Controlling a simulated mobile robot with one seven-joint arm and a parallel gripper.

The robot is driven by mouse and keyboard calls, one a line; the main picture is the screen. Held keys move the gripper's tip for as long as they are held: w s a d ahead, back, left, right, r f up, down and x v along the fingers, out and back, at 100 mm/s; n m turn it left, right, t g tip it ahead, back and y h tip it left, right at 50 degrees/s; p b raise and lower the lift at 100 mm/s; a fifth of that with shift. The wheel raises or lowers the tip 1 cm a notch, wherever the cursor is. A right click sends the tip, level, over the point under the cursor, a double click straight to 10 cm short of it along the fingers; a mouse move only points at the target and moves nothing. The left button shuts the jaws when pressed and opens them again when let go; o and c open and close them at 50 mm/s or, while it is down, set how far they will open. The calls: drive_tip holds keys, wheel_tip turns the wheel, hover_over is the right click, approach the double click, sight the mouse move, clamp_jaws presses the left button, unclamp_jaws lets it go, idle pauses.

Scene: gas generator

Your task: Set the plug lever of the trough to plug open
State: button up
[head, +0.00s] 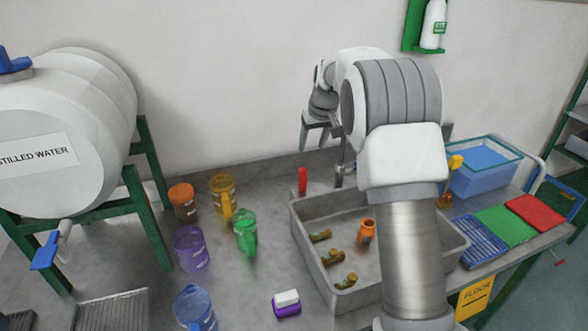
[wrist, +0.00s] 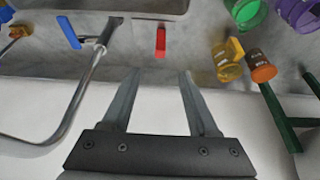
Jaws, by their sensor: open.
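The grey trough (head: 310,243) is set in the bench, with several small brown-green pieces and an orange container (head: 367,231) in it. A small red lever (head: 302,180) stands at its back left rim; I take it for the plug lever. In the wrist view the red lever (wrist: 160,42) lies ahead of the fingertips, roughly centred between them and apart from them. A blue lever (wrist: 68,32) sits beside the metal tap pipe (wrist: 84,85) to its left. My gripper (head: 318,140) is open and empty above the trough's back edge, near the wall; its fingers also show in the wrist view (wrist: 160,76).
Orange, yellow, green and purple jugs (head: 188,248) stand left of the trough, with a blue jug (head: 194,308) nearer. The metal tap is close to my gripper. A blue tub (head: 482,170) and coloured trays (head: 505,222) stand at right. A white tank (head: 70,130) stands at left.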

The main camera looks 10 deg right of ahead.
sight(301, 176)
drive_tip(key=x, duration=0.6)
drive_tip(key=p+x, duration=0.1)
drive_tip(key=x, duration=1.2)
drive_tip(key=shift+w+a+r+p, duration=0.1)
drive_tip(key=shift+w+a+p, duration=0.1)
drive_tip(key=shift+w+p, duration=0.1)
clamp_jaws()
idle(0.7)
